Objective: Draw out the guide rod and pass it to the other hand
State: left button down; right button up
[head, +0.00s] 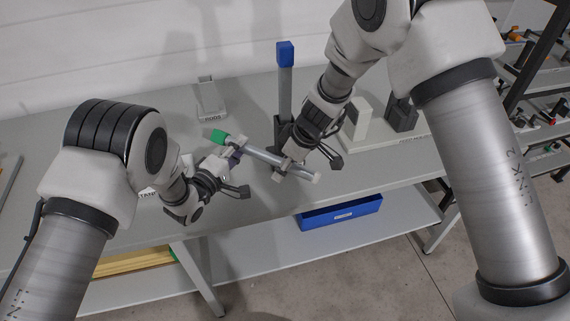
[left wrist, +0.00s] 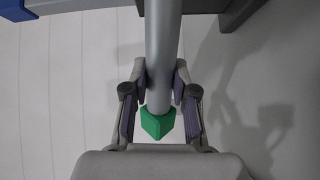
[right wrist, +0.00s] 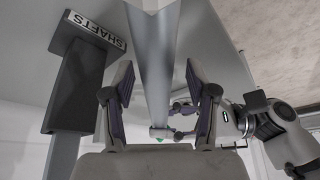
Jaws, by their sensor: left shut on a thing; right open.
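The guide rod (head: 262,154) is a grey bar with a green end (head: 219,136) and a pale far end. It is held aslant above the table's front part. My left gripper (head: 232,155) is shut on it close to the green end, which also shows between the fingers in the left wrist view (left wrist: 158,122). My right gripper (head: 288,166) is near the pale end. In the right wrist view the rod (right wrist: 158,60) runs between its open fingers (right wrist: 159,78), with gaps on both sides. Any touch there is unclear.
A grey stand marked RODS (head: 209,100) is at the back. A pale block (head: 357,122) and a dark holder (head: 401,115) stand right. A blue bin (head: 341,212) sits below the tabletop.

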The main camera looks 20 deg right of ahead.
grip_shut()
pick_arm(q)
jog(key=c, duration=0.8)
grip_release()
jog(key=shift+c, duration=0.2)
jog(key=shift+s+a, duration=0.1)
